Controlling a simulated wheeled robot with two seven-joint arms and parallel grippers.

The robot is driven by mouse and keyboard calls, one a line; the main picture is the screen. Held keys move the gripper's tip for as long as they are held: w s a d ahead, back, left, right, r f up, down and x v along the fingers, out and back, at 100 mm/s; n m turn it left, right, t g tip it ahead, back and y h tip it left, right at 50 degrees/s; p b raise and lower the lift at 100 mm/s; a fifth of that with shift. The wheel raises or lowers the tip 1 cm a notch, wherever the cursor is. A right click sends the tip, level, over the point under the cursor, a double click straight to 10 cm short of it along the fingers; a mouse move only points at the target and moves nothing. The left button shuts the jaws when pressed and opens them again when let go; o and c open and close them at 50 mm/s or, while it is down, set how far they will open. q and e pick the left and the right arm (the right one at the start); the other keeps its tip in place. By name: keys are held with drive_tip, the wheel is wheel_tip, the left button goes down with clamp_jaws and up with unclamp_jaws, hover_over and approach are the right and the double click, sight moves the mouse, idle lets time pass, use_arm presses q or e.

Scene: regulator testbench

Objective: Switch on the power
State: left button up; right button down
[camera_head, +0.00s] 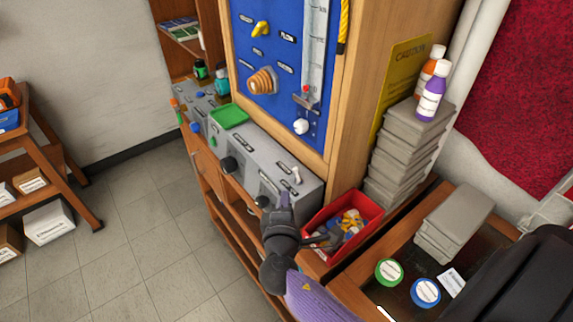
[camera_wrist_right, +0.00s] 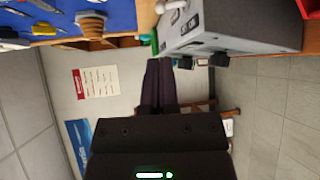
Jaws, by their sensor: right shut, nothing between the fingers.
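The grey control box (camera_head: 262,165) stands on the wooden bench below the blue panel. It has black knobs on its front and a small white switch lever (camera_head: 296,175) near its right end. My right gripper (camera_head: 285,199) is shut and empty, its tips close to the box's right front, just below the lever in the picture. In the right wrist view the shut fingers (camera_wrist_right: 160,67) point toward the box (camera_wrist_right: 235,25), and the white lever (camera_wrist_right: 172,5) shows at the top edge. I cannot tell whether the fingers touch the box. My left gripper is not in view.
A red bin (camera_head: 348,205) with small parts stands right of the box. Stacked grey cases (camera_head: 408,150) carry two bottles. A green tray (camera_head: 229,116) lies on the bench unit's left part. The floor at left is clear up to a wooden shelf (camera_head: 45,150).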

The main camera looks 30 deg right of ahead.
sight(288, 181)
drive_tip(key=x, duration=0.3)
drive_tip(key=b+x, duration=0.1)
drive_tip(key=x, duration=0.5)
drive_tip(key=shift+f, duration=0.3)
drive_tip(key=shift+w+d+b, duration=0.3)
drive_tip(key=shift+w+d, duration=0.05)
drive_tip(key=shift+w, duration=0.15)
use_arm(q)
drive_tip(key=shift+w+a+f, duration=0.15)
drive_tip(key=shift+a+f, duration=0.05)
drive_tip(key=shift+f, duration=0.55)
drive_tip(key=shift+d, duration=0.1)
